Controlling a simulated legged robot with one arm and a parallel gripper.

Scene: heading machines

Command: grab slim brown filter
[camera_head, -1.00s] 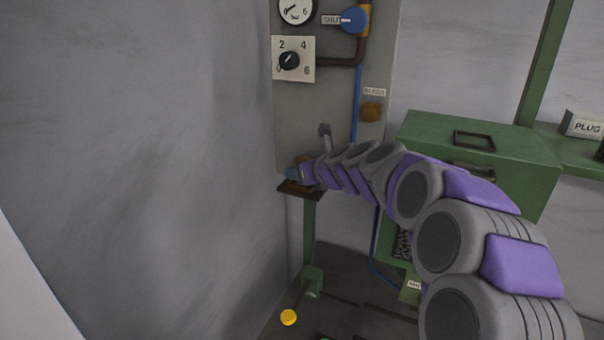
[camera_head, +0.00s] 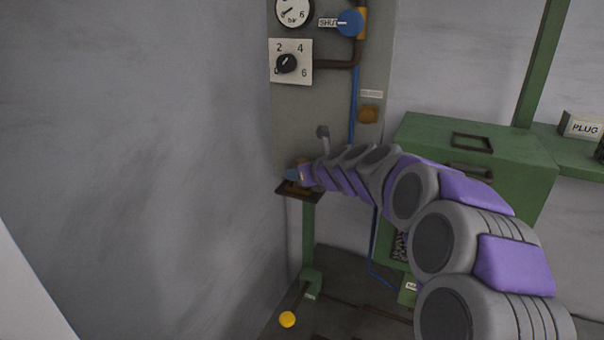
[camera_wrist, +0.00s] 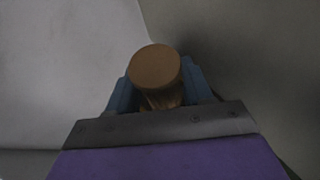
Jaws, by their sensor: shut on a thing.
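The slim brown filter (camera_wrist: 155,70) stands between the blue fingers of my gripper (camera_wrist: 162,92) in the wrist view, its round brown top facing the camera. The fingers are shut on it, one at each side. In the head view my gripper (camera_head: 293,174) is at the far end of my arm, over a small dark tray (camera_head: 297,190) on a green post. The filter is mostly hidden there by my gripper and arm. I cannot tell whether it still touches the tray.
A grey panel (camera_head: 300,115) with a gauge (camera_head: 293,10), a dial (camera_head: 287,63) and a blue knob (camera_head: 350,23) stands just behind my gripper. A grey wall (camera_head: 150,170) is close on the left. A green cabinet (camera_head: 475,150) stands to the right. A yellow disc (camera_head: 287,319) is low down.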

